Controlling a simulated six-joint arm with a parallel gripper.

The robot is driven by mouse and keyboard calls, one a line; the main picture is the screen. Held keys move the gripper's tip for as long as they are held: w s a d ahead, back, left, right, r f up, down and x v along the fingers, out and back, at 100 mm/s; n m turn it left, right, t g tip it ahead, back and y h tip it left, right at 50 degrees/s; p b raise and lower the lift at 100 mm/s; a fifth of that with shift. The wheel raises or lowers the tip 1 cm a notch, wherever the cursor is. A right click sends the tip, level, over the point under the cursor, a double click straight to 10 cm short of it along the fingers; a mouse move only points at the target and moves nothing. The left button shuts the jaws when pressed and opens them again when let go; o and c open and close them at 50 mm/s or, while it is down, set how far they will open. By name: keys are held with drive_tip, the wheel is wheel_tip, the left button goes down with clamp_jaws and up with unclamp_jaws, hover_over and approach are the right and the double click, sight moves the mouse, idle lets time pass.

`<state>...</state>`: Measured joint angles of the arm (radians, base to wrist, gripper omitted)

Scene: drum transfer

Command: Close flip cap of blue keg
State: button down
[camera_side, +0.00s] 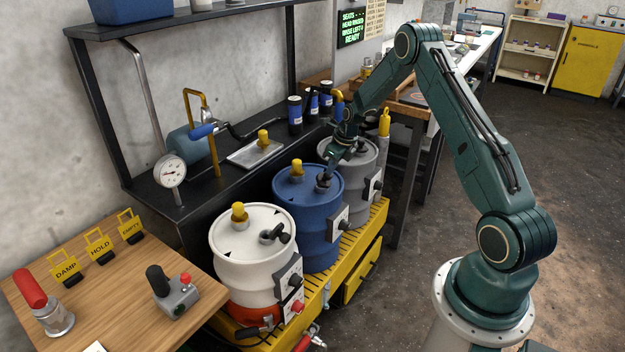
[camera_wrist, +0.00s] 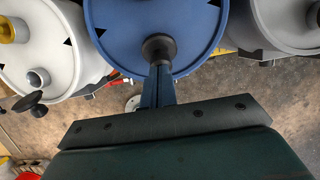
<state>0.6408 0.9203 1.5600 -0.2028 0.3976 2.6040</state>
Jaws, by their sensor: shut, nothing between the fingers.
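The blue keg (camera_side: 306,222) stands between a white keg and a grey keg; its blue lid (camera_wrist: 120,25) also shows in the wrist view. Its black flip cap (camera_wrist: 158,46) is a round disc near the lid's edge, and it appears to lie over the spout. I cannot tell whether it is fully seated. In the side view the cap (camera_side: 323,182) is partly hidden by my gripper. My gripper (camera_wrist: 158,72) is shut and empty, with its fingertips at the cap's near edge, touching or almost touching it. A yellow plug (camera_side: 297,167) stands on the same lid.
The white keg (camera_side: 252,240) at left has its black cap (camera_wrist: 28,102) tipped beside an open spout (camera_wrist: 38,77). The grey keg (camera_side: 358,160) is close on the other side. The kegs stand on a yellow slatted platform (camera_side: 368,232). A dark bench with a tray (camera_side: 254,152) is behind.

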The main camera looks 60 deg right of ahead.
sight(322, 174)
drive_tip(key=shift+w+g, duration=0.3)
drive_tip(key=shift+w, duration=0.2)
drive_tip(key=shift+w+f+g, duration=0.15)
drive_tip(key=shift+w+g, duration=0.6)
drive_tip(key=shift+g, duration=0.3)
drive_tip(key=shift+w+f+g, duration=0.15)
drive_tip(key=shift+w+g, duration=0.55)
drive_tip(key=shift+g, duration=0.35)
drive_tip(key=shift+w+f, duration=0.3)
drive_tip(key=shift+w, duration=0.35)
drive_tip(key=shift+w+a+f, duration=0.1)
drive_tip(key=shift+w+f, duration=0.6)
drive_tip(key=shift+r, duration=0.3)
drive_tip(key=shift+r, duration=0.6)
drive_tip(key=shift+r, duration=0.2)
